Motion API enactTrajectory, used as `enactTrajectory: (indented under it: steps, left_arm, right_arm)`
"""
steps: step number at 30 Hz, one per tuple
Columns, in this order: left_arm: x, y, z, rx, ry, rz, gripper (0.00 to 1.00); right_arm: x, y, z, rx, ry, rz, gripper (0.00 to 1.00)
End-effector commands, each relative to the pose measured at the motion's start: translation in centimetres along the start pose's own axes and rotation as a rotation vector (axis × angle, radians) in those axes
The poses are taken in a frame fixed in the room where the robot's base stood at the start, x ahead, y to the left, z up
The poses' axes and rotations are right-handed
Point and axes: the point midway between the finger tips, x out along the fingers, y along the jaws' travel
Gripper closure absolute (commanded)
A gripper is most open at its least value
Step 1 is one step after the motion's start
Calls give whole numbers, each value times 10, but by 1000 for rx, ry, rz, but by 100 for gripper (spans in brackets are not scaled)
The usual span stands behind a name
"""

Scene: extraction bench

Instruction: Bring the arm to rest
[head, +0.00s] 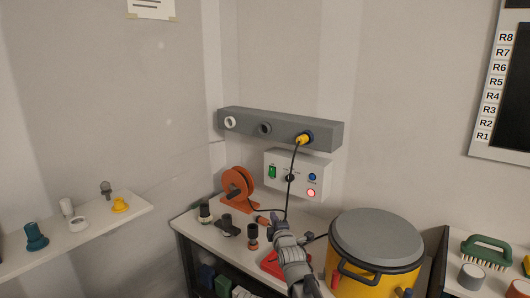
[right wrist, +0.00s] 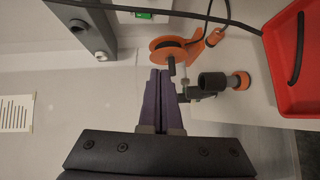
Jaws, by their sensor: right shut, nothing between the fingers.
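My right gripper (head: 281,228) reaches in from the bottom of the head view, over the bench between the orange reel and the yellow drum. In the right wrist view its purple fingers (right wrist: 160,76) lie together, shut and empty. Their tips point toward the orange reel (right wrist: 172,50) and a black fitting (right wrist: 212,83); whether they touch anything is hard to tell. My left gripper is not in view.
A black cable hangs from a yellow plug (head: 302,139) in the grey wall rail (head: 285,131), passing close to my gripper. The yellow drum (head: 365,284) stands right of my arm. A red tray (head: 272,264) lies by it. Several fittings stand nearby.

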Motion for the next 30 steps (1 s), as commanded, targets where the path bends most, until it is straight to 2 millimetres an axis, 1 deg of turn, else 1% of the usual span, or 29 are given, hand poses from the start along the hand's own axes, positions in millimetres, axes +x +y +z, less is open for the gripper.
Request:
enactTrajectory:
  steps: [5,7,8,11,14,15,17,18,19,20,21,23,24,30]
  left_arm:
    - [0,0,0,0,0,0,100]
    - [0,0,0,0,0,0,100]
    - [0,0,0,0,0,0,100]
    - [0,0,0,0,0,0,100]
    - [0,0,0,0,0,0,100]
    - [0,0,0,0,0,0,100]
    - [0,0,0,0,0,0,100]
    - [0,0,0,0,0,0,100]
    - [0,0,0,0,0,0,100]
    - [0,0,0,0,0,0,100]
    - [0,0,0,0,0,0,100]
    - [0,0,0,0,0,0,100]
    - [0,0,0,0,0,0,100]
    - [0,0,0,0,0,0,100]
  right_arm:
    - [-21,-39,-9,144,-13,-165,100]
    - [-33,-58,-12,215,-31,-246,100]
    - [-39,-66,-14,249,-42,-283,100]
    - [-67,-100,-19,377,-100,-433,100]
    - [-111,-142,-24,538,-214,-618,100]
    - [-132,-158,-25,604,-279,-695,100]
    - [-164,-179,-26,691,-385,-795,100]
    - [-185,-191,-26,742,-460,-852,100]
    - [-200,-198,-26,774,-514,-889,100]
    - [-214,-204,-26,804,-566,-921,100]
    - [-232,-211,-26,838,-636,-960,100]
    - [-257,-219,-24,881,-737,-1005,100]
    - [-273,-224,-24,904,-803,-1029,100]
    - [-347,-235,-19,978,-1121,-1103,100]
